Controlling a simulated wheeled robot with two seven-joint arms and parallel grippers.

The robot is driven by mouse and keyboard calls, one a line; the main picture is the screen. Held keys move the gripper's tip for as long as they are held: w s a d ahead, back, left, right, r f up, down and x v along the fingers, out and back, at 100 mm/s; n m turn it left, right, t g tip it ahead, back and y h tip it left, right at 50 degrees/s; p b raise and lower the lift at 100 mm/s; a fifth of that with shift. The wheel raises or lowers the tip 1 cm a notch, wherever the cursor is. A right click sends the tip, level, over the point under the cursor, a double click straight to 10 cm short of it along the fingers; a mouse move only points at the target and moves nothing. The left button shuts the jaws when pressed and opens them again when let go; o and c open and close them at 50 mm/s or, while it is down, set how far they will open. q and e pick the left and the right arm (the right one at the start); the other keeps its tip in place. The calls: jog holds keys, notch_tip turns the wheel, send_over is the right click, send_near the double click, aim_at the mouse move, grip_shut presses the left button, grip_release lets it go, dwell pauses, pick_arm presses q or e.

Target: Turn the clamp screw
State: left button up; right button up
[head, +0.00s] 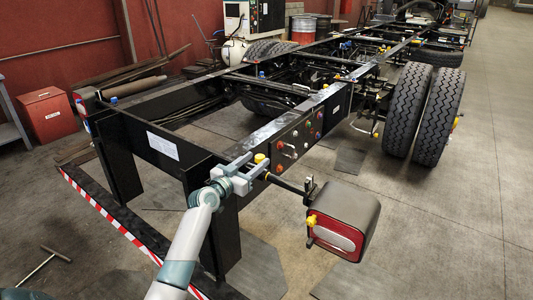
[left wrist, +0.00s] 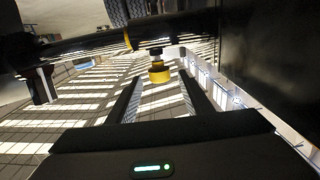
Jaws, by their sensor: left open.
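A clamp screw with a yellow knob (head: 260,158) sits at the rear end of the black chassis rail (head: 262,140), by the thin rod that carries the tail lamp. My left gripper (head: 252,164) is at this knob, fingers open. In the left wrist view the yellow knob (left wrist: 159,73), with a dark top, shows between the two open fingers of my left gripper (left wrist: 160,80). I cannot tell whether either finger touches it. My right gripper is not in view.
A boxy red tail lamp (head: 337,237) with a yellow knob on its side hangs right of the gripper. A red-and-white striped bar (head: 125,232) runs low at the left. Double tyres (head: 425,112) stand further back. The floor at the right is clear.

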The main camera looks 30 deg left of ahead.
pick_arm(q)
jog(key=shift+w, duration=0.15)
jog(key=w+p, duration=0.1)
jog(key=w, duration=0.6)
jog(key=shift+d, duration=0.15)
jog(key=shift+w, duration=0.1)
jog(key=shift+c, duration=1.3)
jog(key=c, duration=0.8)
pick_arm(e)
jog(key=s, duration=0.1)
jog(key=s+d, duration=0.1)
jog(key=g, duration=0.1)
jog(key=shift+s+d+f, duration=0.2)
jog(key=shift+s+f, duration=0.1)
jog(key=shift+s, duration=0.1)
